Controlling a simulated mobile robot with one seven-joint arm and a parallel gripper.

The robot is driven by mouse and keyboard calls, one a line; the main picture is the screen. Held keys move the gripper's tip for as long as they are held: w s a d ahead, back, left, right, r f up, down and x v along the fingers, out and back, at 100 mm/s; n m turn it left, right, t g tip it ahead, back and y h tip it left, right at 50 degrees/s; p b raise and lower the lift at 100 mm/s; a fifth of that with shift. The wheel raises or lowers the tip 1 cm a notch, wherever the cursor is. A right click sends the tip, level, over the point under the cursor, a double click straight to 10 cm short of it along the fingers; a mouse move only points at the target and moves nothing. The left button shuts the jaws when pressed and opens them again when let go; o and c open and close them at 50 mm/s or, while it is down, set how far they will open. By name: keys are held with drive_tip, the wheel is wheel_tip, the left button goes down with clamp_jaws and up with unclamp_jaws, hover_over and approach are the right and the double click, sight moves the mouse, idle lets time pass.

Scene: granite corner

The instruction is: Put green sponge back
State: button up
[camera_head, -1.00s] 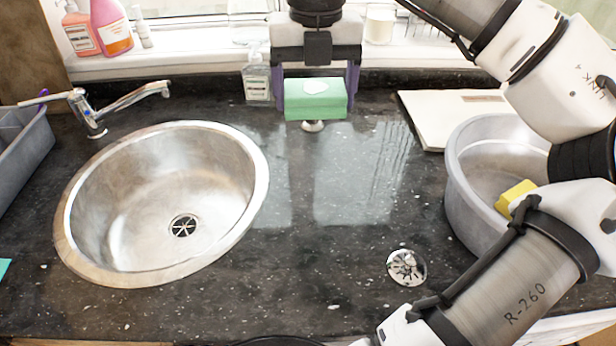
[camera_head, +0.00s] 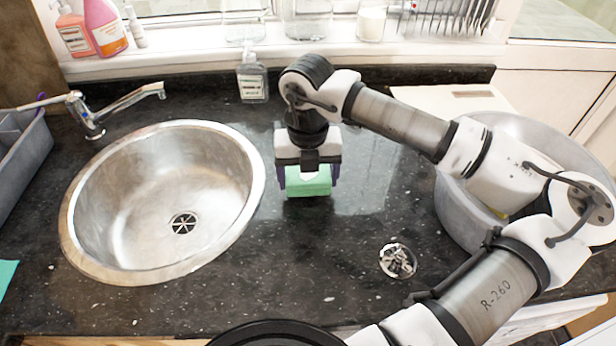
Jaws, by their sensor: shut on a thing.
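The green sponge (camera_head: 308,184) is a light green block between the two purple-tipped fingers of my gripper (camera_head: 309,180). My gripper points down and is shut on the sponge, with a finger at its left and right ends. The sponge is over the dark counter, just right of the round steel sink (camera_head: 258,190). I cannot tell whether its underside touches the counter. My gripper's body hides part of its top.
A grey caddy (camera_head: 38,150) stands at the far left, near the tap (camera_head: 90,115). A soap bottle (camera_head: 252,78) stands at the back. A large metal basin (camera_head: 450,215) is at the right, partly behind my arm. A strainer (camera_head: 397,260) lies on the front counter.

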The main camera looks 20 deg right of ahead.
sight(308, 176)
drive_tip(key=shift+f, duration=0.8)
drive_tip(key=shift+f+b, duration=0.25)
drive_tip(key=shift+b, duration=0.05)
drive_tip(key=o, duration=0.9)
drive_tip(key=shift+r, duration=0.1)
drive_tip(key=shift+r, duration=0.1)
drive_tip(key=shift+r+p, duration=0.15)
drive_tip(key=shift+p, duration=0.35)
drive_tip(key=shift+r+b, duration=0.35)
drive_tip(key=shift+b, duration=0.05)
wheel_tip(308, 176, up, 11)
drive_tip(key=b, duration=0.2)
drive_tip(key=shift+r+b, duration=0.1)
drive_tip(key=shift+b, duration=0.2)
